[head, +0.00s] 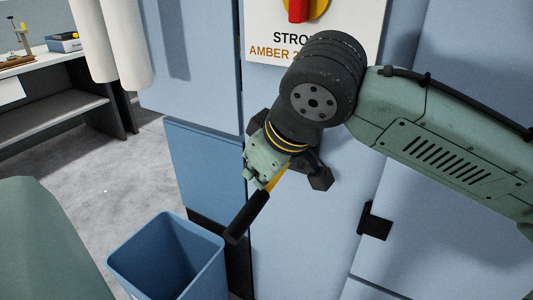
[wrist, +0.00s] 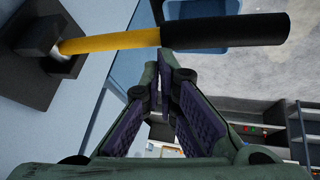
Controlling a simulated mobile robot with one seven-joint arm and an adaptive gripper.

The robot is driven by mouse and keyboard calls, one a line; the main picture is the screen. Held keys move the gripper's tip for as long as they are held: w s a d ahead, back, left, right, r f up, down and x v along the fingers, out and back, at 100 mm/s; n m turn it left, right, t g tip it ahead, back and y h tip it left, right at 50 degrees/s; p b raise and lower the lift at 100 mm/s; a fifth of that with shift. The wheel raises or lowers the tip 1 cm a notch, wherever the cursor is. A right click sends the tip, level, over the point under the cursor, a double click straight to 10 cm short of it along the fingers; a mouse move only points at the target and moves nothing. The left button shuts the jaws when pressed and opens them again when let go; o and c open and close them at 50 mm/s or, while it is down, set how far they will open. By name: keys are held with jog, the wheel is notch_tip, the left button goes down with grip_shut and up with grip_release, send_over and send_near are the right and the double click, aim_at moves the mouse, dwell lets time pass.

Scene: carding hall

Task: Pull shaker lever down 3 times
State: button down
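The shaker lever has a yellow shaft (head: 277,182) and a black grip (head: 247,217). In the head view it slants down and left from the blue machine front. In the wrist view the yellow shaft (wrist: 110,41) runs across the top from a dark mount (wrist: 42,50) to the black grip (wrist: 225,31). My gripper (head: 254,178) is beside the lever in the head view and partly covers its mount. In the wrist view the fingers of my gripper (wrist: 172,65) come together with nothing seen between them. Their tips are close to the lever where shaft meets grip; contact is unclear.
A blue bin (head: 166,255) stands on the floor below and left of the grip. A sign with a red knob (head: 299,10) is on the machine above my arm. A black latch (head: 375,222) sticks out at right. A bench (head: 60,95) stands far left across open floor.

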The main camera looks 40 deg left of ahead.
jog(key=shift+w+a+r+p, duration=0.1)
jog(key=shift+w+r+p, duration=0.35)
jog(key=shift+r+p, duration=0.65)
jog(key=shift+w+a+r+p, duration=0.1)
jog(key=shift+w+r+p, duration=0.35)
jog(key=shift+r+p, duration=0.65)
jog(key=shift+w+r+p, duration=0.45)
jog(key=shift+r+p, duration=0.55)
jog(key=shift+r, duration=0.2)
jog(key=shift+a+r, duration=0.1)
jog(key=r+p, duration=0.1)
jog(key=w+r+p, duration=0.1)
jog(key=r+p, duration=0.2)
jog(key=shift+w+a+r+p, duration=0.2)
jog(key=shift+w+r+p, duration=0.15)
jog(key=shift+r+p, duration=0.05)
